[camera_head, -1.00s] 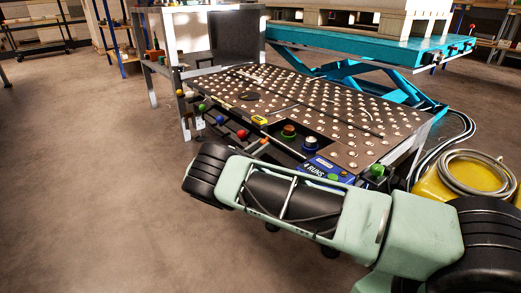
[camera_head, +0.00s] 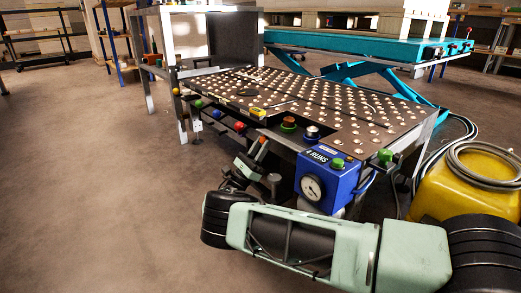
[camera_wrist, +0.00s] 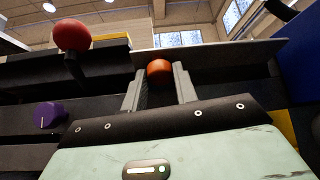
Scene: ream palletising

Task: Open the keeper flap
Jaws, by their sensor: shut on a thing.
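In the wrist view my gripper (camera_wrist: 159,88) is shut on an orange ball knob (camera_wrist: 159,69), which sits between its two grey fingertips. A flat grey plate (camera_wrist: 220,52) runs across just behind the knob; it may be the keeper flap, but I cannot tell for sure, nor how far it is turned. In the head view my gripper (camera_head: 257,153) is at the front edge of the ball-studded table (camera_head: 330,105), left of the blue gauge box. The knob is too small there to make out clearly.
A red ball knob (camera_wrist: 72,35) and a purple knob (camera_wrist: 47,115) are left of my gripper. The blue gauge box (camera_head: 328,180) hangs at the table front, close to my arm. A yellow container (camera_head: 462,190) with a coiled hose stands right. Floor at left is clear.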

